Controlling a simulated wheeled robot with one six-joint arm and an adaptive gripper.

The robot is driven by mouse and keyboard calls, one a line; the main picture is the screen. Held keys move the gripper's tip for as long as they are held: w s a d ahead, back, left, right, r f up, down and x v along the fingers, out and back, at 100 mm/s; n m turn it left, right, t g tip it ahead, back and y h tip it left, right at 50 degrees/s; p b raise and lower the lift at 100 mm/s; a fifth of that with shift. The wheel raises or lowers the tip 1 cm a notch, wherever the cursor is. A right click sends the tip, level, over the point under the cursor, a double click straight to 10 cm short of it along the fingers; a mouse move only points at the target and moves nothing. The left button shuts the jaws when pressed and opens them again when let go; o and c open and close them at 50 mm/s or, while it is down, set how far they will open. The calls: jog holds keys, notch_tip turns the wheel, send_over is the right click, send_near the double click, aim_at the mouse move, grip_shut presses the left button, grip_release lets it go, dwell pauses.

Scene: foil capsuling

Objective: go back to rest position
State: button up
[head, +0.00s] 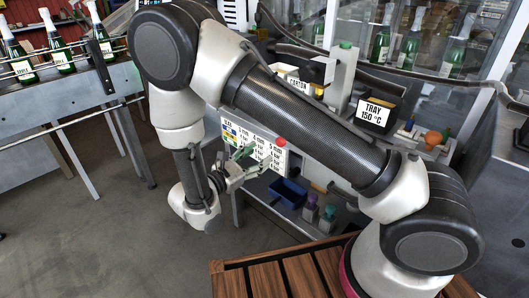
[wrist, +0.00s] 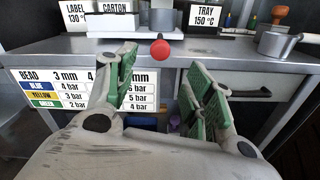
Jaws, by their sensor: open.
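My gripper (head: 243,165) hangs at the end of my folded arm, in front of the workbench, in the head view. In the wrist view my gripper (wrist: 168,92) has its green-padded fingers spread apart, with nothing between them. The fingers point toward the front of the workbench (wrist: 195,48) and its drawers. The chart of bead sizes and pressures (wrist: 75,88) on the bench front is partly hidden behind the left finger. A red knob (wrist: 159,50) sits at the bench edge, beyond the gap between the fingers.
Green bottles (head: 61,56) stand on a conveyor (head: 50,100) at the left. The bench carries a tray bin (head: 376,112) and a carton holder (head: 299,84). A blue bin (head: 288,191) is on the lower shelf. The grey floor (head: 85,215) at left is clear.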

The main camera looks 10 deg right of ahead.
jog(key=shift+s+a, duration=0.1)
jog(key=s+d+r+m+g+y, duration=0.2)
jog(key=s+d+r+m+g, duration=0.1)
jog(key=s+d+m+g, duration=0.55)
jog(key=s+d+r+m+t+y, duration=0.1)
jog(key=s+d+r+m+y, duration=0.5)
jog(key=r, duration=0.5)
jog(key=s+d+r+m+t+y, duration=0.2)
jog(key=s+d+r+m+y, duration=0.4)
jog(key=d+r, duration=0.4)
jog(key=shift+s+r+m+y, duration=0.35)
jog(key=shift+m+y, duration=0.15)
jog(key=shift+m, duration=0.15)
jog(key=shift+a, duration=0.1)
jog(key=shift+c, duration=0.3)
dwell(1.2)
